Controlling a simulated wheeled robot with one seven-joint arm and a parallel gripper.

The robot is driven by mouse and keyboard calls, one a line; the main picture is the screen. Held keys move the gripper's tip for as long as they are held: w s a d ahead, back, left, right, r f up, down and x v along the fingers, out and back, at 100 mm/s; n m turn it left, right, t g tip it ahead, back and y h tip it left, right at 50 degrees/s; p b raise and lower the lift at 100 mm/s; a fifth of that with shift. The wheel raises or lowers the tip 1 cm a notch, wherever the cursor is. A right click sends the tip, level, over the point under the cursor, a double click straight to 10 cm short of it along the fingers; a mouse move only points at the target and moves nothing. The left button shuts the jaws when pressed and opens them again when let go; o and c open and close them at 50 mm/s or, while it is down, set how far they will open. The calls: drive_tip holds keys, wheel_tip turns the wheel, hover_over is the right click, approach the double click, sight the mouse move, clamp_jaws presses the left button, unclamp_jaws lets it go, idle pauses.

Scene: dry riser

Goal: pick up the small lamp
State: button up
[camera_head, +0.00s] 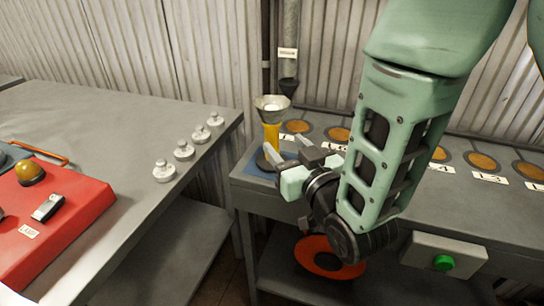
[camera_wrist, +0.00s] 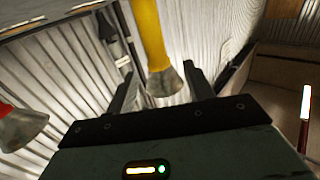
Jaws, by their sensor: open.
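The small lamp (camera_head: 272,134), as I take it, is a yellow post with a silver cone on top. It stands upright at the left end of the grey bench, on or beside a blue patch. My gripper (camera_head: 288,150) is open just in front of it, its fingers pointing toward the lamp's lower part. In the wrist view the yellow post and silver cone (camera_wrist: 164,82) appear upside down, between the two dark fingers. I cannot tell whether either finger touches it. My gripper hides part of the lamp's base in the head view.
A grey pipe (camera_head: 288,55) with a dark nozzle hangs just above and behind the lamp. The bench holds orange discs (camera_head: 339,134) with number labels. A left table carries a red panel (camera_head: 65,215) and several silver knobs (camera_head: 184,151). A green button (camera_head: 443,263) is on the bench front.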

sight(275, 132)
drive_tip(key=b, duration=0.4)
drive_tip(key=shift+w+a+f, duration=0.1)
drive_tip(key=shift+w+f, duration=0.05)
drive_tip(key=shift+w, duration=0.15)
drive_tip(key=x, duration=0.1)
drive_tip(key=p+x, duration=0.1)
drive_tip(key=shift+w+a+r, duration=0.1)
drive_tip(key=shift+w+r, duration=0.15)
drive_tip(key=shift+d+f+p+x, duration=0.1)
drive_tip(key=shift+f+p+x, duration=0.1)
drive_tip(key=shift+x, duration=1.1)
drive_tip(key=shift+d+f+p+x, duration=0.1)
drive_tip(key=shift+p+x, duration=0.1)
drive_tip(key=shift+x, duration=1.1)
drive_tip(key=shift+w+r, duration=0.1)
clamp_jaws()
